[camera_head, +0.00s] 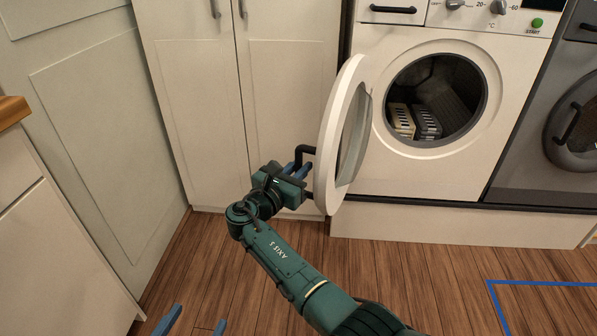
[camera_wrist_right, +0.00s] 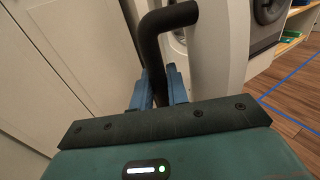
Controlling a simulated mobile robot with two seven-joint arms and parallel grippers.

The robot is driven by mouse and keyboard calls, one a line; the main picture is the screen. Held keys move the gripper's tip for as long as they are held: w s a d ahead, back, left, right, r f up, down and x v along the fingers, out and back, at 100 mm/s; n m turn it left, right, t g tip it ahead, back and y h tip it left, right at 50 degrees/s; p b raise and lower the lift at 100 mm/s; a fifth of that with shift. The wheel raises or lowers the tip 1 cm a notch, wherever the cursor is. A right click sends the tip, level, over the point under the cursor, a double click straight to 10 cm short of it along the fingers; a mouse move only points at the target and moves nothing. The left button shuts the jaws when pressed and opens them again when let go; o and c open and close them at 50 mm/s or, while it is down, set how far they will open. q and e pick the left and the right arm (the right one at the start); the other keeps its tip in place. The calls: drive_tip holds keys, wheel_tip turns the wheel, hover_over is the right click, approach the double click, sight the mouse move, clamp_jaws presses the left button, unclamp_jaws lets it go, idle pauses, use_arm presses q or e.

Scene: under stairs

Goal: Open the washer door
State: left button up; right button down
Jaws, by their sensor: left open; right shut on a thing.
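The white washer (camera_head: 430,100) has its round door (camera_head: 333,130) swung wide open to the left, seen nearly edge-on. The drum opening (camera_head: 450,105) is uncovered, with a pale slotted item (camera_head: 400,120) and a dark one (camera_head: 427,121) inside. My right gripper (camera_head: 298,170) is shut on the black door handle (camera_head: 304,150) on the door's outer side. In the right wrist view the handle (camera_wrist_right: 165,20) runs down between the blue fingers (camera_wrist_right: 159,90). My left gripper (camera_head: 195,322) is open and empty at the bottom left, only its blue fingertips showing.
A white cupboard (camera_head: 200,90) stands left of the washer, close behind the door and my right gripper. A grey machine (camera_head: 545,140) stands to the right. A white cabinet (camera_head: 60,260) is at the far left. Wooden floor (camera_head: 430,270) is clear in front, with blue tape (camera_head: 540,283).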

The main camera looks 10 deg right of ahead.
use_arm(q)
drive_tip(key=shift+w+a+r, duration=0.15)
drive_tip(key=shift+w+a, duration=0.1)
use_arm(e)
drive_tip(key=shift+w+a, duration=0.2)
drive_tip(key=shift+a, duration=0.05)
drive_tip(key=c, duration=1.7)
unclamp_jaws()
use_arm(q)
drive_tip(key=shift+s+a, duration=0.1)
drive_tip(key=shift+a, duration=0.05)
